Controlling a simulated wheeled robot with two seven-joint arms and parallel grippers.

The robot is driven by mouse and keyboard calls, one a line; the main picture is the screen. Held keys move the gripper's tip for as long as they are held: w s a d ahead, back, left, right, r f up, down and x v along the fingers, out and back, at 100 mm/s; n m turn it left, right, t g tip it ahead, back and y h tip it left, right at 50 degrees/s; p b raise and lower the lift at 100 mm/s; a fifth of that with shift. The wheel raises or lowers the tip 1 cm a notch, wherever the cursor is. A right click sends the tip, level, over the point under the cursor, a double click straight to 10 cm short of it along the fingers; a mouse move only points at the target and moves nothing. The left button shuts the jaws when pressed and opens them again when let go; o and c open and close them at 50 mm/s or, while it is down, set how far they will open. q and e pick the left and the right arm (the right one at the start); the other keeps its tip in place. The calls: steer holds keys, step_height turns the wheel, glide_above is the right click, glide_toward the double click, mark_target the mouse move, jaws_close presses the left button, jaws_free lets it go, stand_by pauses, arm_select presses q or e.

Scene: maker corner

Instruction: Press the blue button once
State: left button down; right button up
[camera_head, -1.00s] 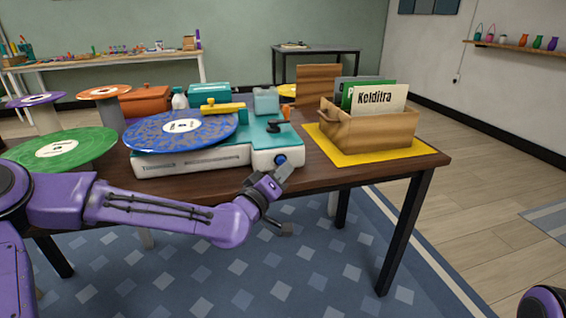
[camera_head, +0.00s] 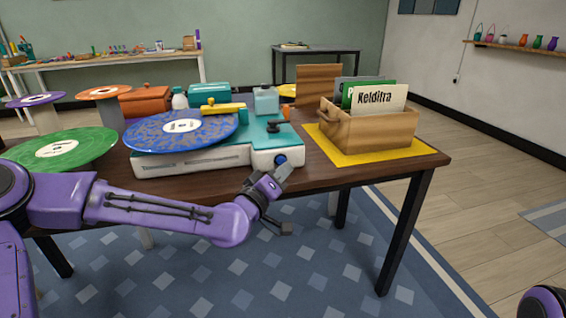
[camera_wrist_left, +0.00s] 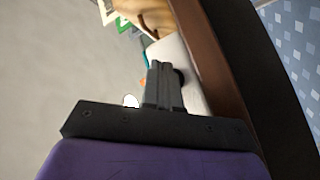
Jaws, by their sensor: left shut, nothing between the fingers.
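The blue button (camera_head: 281,160) is a small round knob on the front face of the white and teal record player (camera_head: 195,168), near its right end. My left gripper (camera_head: 284,170) is shut and empty, its fingertips right at the button and partly covering it. I cannot tell whether they touch it or press it in. In the left wrist view the shut fingers (camera_wrist_left: 163,88) point at the white front of the player (camera_wrist_left: 187,85). A dark round edge shows just beside the fingertips, and the button's blue face is hidden there. My right gripper is not in view.
A blue speckled record (camera_head: 165,135) lies on the player. A wooden crate (camera_head: 365,133) with record sleeves stands on a yellow mat (camera_head: 350,158) to the right. A green record (camera_head: 60,150) is at the left. The dark table edge (camera_head: 330,178) runs below the player.

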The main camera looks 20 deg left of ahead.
arm_select(q)
steer(key=shift+w+a, duration=0.2)
steer(key=shift+w, duration=0.05)
steer(key=shift+w, duration=0.1)
stand_by(0.3)
steer(key=shift+w+a+r, duration=0.2)
steer(key=shift+w+a, duration=0.15)
steer(key=shift+a, duration=0.15)
stand_by(1.1)
steer(key=shift+s+d+f, duration=0.25)
steer(key=shift+s+f, duration=0.05)
steer(key=shift+f, duration=0.1)
steer(key=shift+s+f, duration=0.15)
steer(key=shift+s, duration=0.05)
steer(key=shift+s+d, duration=0.8)
steer(key=shift+s, duration=0.2)
steer(key=shift+s+d, duration=0.75)
steer(key=shift+s, duration=0.2)
